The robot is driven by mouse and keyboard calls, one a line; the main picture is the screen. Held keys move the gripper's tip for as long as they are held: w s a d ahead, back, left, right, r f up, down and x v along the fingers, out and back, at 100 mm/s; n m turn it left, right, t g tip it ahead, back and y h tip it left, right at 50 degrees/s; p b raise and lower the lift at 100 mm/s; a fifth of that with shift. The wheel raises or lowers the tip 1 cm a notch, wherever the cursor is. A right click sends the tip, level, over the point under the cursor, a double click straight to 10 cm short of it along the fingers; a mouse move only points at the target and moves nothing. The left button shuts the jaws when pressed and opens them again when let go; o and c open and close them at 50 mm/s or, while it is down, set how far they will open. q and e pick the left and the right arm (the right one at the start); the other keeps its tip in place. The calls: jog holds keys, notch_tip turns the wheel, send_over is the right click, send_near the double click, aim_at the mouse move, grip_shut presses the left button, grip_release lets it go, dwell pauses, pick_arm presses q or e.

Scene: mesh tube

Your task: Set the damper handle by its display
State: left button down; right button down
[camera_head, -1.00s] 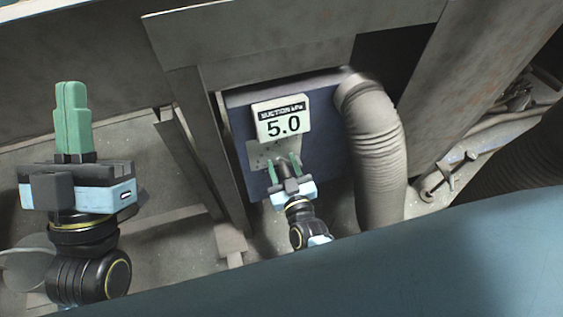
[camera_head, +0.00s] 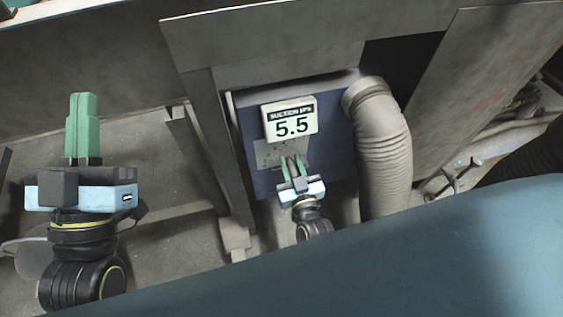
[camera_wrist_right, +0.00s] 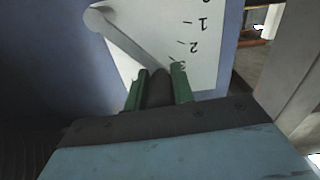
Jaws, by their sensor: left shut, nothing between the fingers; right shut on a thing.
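The display (camera_head: 290,119) on the blue panel is labelled suction and reads 5.5. Below it is a pale scale plate (camera_head: 267,154), partly hidden by my right gripper. In the right wrist view the plate (camera_wrist_right: 205,65) shows the figures 1, 2 and 3 upside down. The grey damper handle (camera_wrist_right: 130,42) runs from a round pivot at the top left to my right gripper (camera_wrist_right: 158,82), near the figure 3. My right gripper, also in the head view (camera_head: 293,160), is shut on the handle's end. My left gripper (camera_head: 83,98) is shut, empty and upright, away from the panel.
A ribbed grey hose (camera_head: 384,150) comes out of the blue panel (camera_head: 330,165) just right of the display. Grey metal uprights (camera_head: 215,140) stand left of the panel, and a slanted grey slab (camera_head: 485,80) is at right.

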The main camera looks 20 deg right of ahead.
pick_arm(q)
jog(key=shift+a+f, duration=0.15)
jog(key=shift+a, duration=0.1)
pick_arm(e)
jog(key=shift+f, duration=0.1)
jog(key=c, duration=1.2)
grip_release()
jog(key=shift+c, duration=0.2)
